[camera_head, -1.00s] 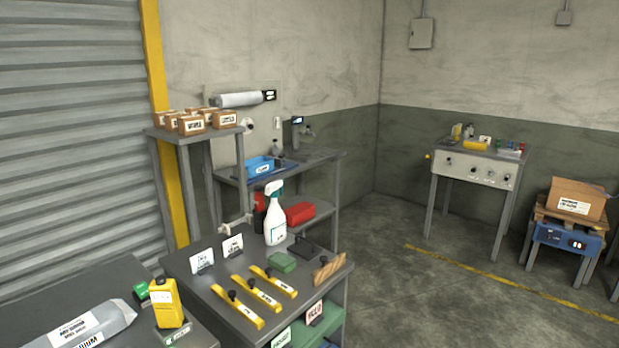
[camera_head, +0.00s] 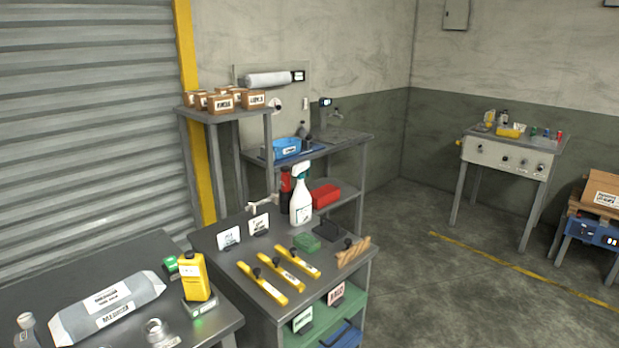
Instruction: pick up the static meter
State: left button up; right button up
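A yellow upright device (camera_head: 195,276), which looks like the static meter, stands on a small grey base with a green light on the left table (camera_head: 215,325). It has a pale label on its front. No gripper touches it. Neither of my grippers shows in the head view, so I cannot see whether they are open or shut.
A long grey labelled bag (camera_head: 85,312), a small green item (camera_head: 171,264), a clear bottle (camera_head: 27,328) and a round metal item (camera_head: 156,329) share that table. A cart (camera_head: 225,262) beside it holds yellow bars and a spray bottle (camera_head: 301,198). Open floor (camera_head: 430,300) lies at right.

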aim_at(192, 272)
jog(key=i+l+u, duration=0.1)
jog(key=u, duration=1.05)
